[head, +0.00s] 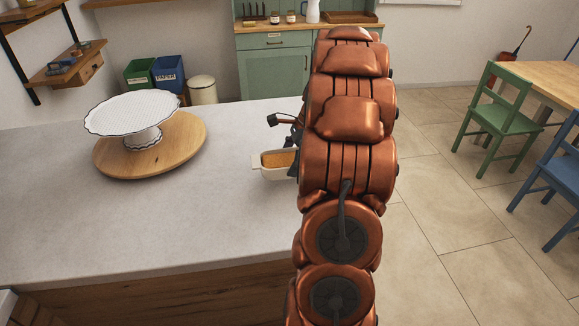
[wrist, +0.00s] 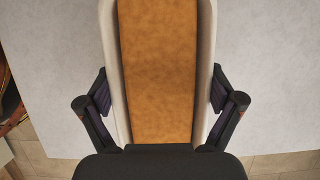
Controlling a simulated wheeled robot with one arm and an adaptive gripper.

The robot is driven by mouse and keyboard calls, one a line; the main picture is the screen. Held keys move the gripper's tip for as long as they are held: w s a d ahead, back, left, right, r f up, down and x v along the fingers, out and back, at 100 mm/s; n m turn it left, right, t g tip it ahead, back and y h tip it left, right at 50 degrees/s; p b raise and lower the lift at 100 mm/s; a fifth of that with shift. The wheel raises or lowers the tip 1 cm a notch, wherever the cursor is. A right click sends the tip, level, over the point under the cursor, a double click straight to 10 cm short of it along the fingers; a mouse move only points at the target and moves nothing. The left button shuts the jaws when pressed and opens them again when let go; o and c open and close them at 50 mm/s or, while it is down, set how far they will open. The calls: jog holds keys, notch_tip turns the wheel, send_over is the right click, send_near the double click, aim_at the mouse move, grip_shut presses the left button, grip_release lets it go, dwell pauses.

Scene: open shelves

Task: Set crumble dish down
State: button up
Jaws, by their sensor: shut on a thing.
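The crumble dish is a long cream dish with an orange-brown filling (wrist: 158,70). It runs up the middle of the wrist view, and its far end is cut off. My gripper (wrist: 160,92) is shut on the dish, one finger against each long side wall. In the head view the crumble dish (head: 278,173) shows near the right side of the pale worktop (head: 190,215), partly hidden by my arm. I cannot tell whether its base touches the worktop or is slightly above it.
A white cake stand (head: 133,115) stands on a round wooden board (head: 190,147) to the left on the worktop. The worktop between board and dish, and in front, is clear. A green chair (head: 500,125) and blue chair (head: 550,175) stand on the floor to the right.

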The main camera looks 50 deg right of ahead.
jog(key=shift+f+p, duration=0.4)
jog(key=shift+f, duration=0.9)
jog(key=shift+f, duration=0.2)
jog(key=o, duration=1.4)
jog(key=b+v, duration=0.2)
jog(key=v, duration=1)
jog(key=shift+r, duration=0.15)
